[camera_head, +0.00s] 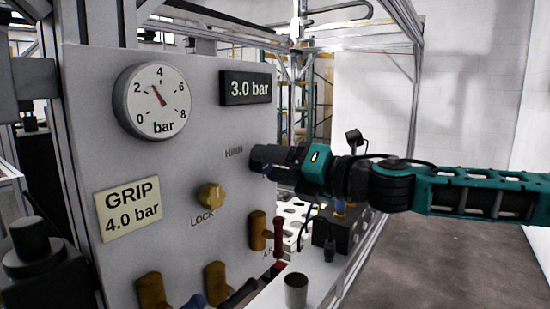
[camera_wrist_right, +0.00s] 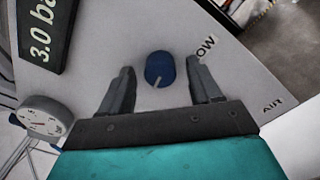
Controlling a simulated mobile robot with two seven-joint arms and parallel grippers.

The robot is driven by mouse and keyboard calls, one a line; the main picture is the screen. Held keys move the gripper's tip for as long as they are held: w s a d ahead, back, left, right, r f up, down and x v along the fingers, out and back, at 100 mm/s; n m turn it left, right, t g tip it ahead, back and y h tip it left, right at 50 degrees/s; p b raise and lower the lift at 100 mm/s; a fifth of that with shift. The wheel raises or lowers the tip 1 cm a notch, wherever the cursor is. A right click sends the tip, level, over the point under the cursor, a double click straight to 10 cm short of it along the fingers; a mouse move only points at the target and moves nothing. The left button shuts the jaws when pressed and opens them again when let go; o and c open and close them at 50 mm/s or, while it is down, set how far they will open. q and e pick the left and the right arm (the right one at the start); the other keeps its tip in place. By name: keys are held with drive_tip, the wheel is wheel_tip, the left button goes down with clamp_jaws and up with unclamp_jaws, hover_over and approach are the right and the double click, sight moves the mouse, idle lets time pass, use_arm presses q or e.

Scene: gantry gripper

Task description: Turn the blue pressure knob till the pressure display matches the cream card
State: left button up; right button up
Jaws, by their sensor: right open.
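The blue knob (camera_wrist_right: 159,69), with a pale pointer line, sits on the panel between the two fingers of my right gripper (camera_wrist_right: 160,72). The fingers are open, one on each side, with gaps to the knob. In the head view my right gripper (camera_head: 262,160) reaches the panel from the right and largely hides the knob. The pressure display (camera_head: 246,88) reads 3.0 bar. The cream card (camera_head: 128,208) reads GRIP 4.0 bar. The round gauge (camera_head: 152,100) has its red needle between 2 and 4. My left gripper is not in view.
A yellow LOCK knob (camera_head: 211,196) is on the grey panel (camera_head: 190,140), left of my gripper. Brown valve fittings (camera_head: 258,230) stick out low on the panel. A grey cup (camera_head: 296,290) stands on the ledge at the front. Floor at the right is clear.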

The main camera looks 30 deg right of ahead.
drive_tip(key=shift+c, duration=0.4)
drive_tip(key=c, duration=0.9)
drive_tip(key=shift+c, duration=0.2)
drive_tip(key=shift+m, duration=0.4)
drive_tip(key=m, duration=0.3)
drive_tip(key=shift+m, duration=0.4)
drive_tip(key=m, duration=0.5)
drive_tip(key=shift+b, duration=0.35)
drive_tip(key=o, duration=1)
